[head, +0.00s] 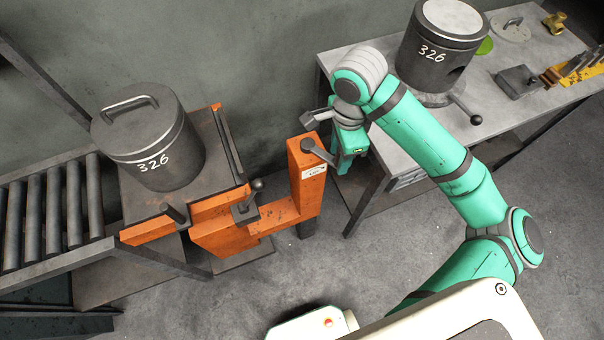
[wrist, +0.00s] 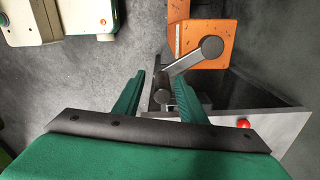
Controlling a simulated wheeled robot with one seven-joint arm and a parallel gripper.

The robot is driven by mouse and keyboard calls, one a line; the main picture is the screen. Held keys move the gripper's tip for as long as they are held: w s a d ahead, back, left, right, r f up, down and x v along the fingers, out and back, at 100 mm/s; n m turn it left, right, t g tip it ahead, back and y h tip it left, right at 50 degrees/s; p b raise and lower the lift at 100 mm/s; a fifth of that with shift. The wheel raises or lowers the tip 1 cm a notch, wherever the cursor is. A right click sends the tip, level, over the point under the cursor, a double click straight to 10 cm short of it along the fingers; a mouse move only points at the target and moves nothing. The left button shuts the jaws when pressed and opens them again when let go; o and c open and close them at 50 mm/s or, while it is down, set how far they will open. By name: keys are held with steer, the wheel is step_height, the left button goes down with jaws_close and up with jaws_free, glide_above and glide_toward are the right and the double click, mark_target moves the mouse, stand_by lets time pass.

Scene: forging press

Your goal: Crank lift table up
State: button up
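The orange lift table (head: 215,212) stands at the left, with an orange post (head: 306,185) on its right side. A dark crank (head: 318,152) is mounted at the top of the post; its round hub and arm also show in the wrist view (wrist: 212,46). My gripper (head: 348,152) is beside the post top, at the crank's outer end. In the wrist view my two green fingers (wrist: 160,80) stand apart on either side of the crank's handle (wrist: 161,97), with gaps visible. I cannot tell whether either finger touches it.
A grey workbench (head: 390,160) to the right carries another 326 cylinder (head: 440,55), a small block and yellow racks. The floor in front is clear.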

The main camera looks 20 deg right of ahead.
steer(key=shift+r, duration=3.85)
